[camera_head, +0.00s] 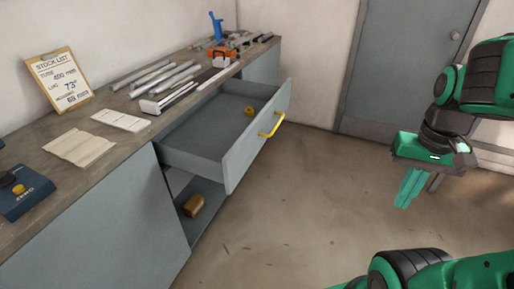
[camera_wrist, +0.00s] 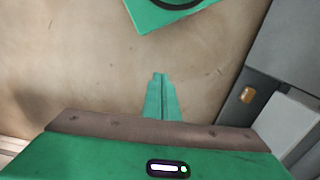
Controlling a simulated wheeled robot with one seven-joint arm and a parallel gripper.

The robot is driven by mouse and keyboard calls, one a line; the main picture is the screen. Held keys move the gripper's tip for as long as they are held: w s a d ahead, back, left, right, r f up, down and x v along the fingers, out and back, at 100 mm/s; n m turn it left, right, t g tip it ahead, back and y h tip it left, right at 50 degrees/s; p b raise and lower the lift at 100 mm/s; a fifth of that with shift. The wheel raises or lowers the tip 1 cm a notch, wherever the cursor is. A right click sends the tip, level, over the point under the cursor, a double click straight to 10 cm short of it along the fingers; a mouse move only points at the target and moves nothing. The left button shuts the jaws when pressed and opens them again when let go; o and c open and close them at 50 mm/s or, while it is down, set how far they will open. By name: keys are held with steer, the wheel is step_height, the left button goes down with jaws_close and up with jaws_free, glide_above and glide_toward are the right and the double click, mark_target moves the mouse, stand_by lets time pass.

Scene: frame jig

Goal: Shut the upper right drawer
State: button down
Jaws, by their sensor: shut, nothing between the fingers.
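The upper drawer (camera_head: 234,152) is grey and pulled far out of the bench cabinet in the head view. It has a yellow handle (camera_head: 272,124) on its front and a small yellow item (camera_head: 249,111) inside. My gripper (camera_head: 405,203) is to the right of the drawer, well apart from it, pointing down over open floor. Its green fingers are together and empty. They also show in the wrist view (camera_wrist: 160,76). At the right of the wrist view are grey cabinet parts; I cannot tell which of them belong to the drawer.
Below the drawer is an open space with a brown block (camera_head: 194,205), also in the wrist view (camera_wrist: 248,95). The worktop (camera_head: 45,165) carries metal bars, papers, a stock-list clipboard (camera_head: 59,80) and tools. A grey door (camera_head: 395,70) stands behind. The floor between gripper and drawer is clear.

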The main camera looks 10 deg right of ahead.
steer(key=t+y, duration=0.2)
steer(key=t, duration=0.5)
glide_toward(253, 152)
steer(key=shift+x, duration=2.2)
steer(key=shift+d, duration=0.15)
